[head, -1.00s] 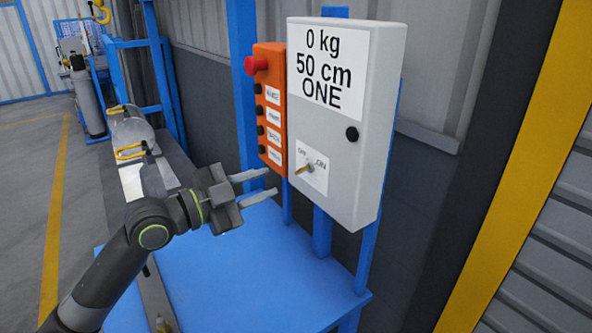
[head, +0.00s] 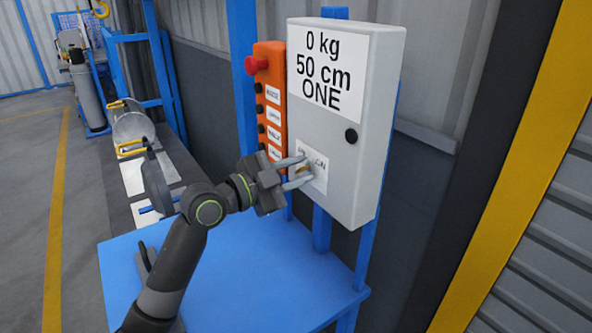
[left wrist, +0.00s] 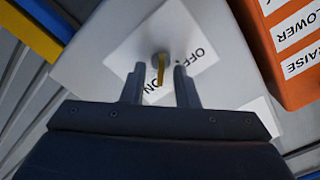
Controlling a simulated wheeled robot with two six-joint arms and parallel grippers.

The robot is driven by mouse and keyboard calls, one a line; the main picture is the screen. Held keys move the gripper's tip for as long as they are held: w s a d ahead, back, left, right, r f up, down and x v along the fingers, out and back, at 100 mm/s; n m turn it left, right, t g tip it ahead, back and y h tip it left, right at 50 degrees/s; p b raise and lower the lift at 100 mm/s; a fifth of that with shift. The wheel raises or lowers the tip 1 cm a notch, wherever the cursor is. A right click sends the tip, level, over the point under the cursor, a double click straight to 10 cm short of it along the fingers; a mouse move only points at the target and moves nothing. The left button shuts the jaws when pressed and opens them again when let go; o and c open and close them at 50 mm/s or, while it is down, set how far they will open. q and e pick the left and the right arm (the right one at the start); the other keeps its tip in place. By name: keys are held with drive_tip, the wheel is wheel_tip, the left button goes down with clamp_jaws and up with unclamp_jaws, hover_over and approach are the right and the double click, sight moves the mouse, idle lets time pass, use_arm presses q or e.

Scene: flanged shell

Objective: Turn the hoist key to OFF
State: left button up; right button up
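The hoist key (left wrist: 161,70) is a small brass bar in a round grey lock on the white OFF/ON label (left wrist: 198,52) of the grey control box (head: 340,110). In the left wrist view one end of the bar points down, close to the word ON; OFF is up and to the right. My left gripper (head: 308,169) is at the label, its fingers apart on both sides of the key. Gaps show between the bar and each finger. In the head view the fingers partly hide the key and the word OFF. My right gripper is not in view.
An orange pendant (head: 268,95) with a red button (head: 256,65) and several black buttons hangs just left of the box. A black knob (head: 351,135) sits on the box's face. A blue table (head: 250,270) lies below.

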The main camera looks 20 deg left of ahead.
use_arm(q)
clamp_jaws()
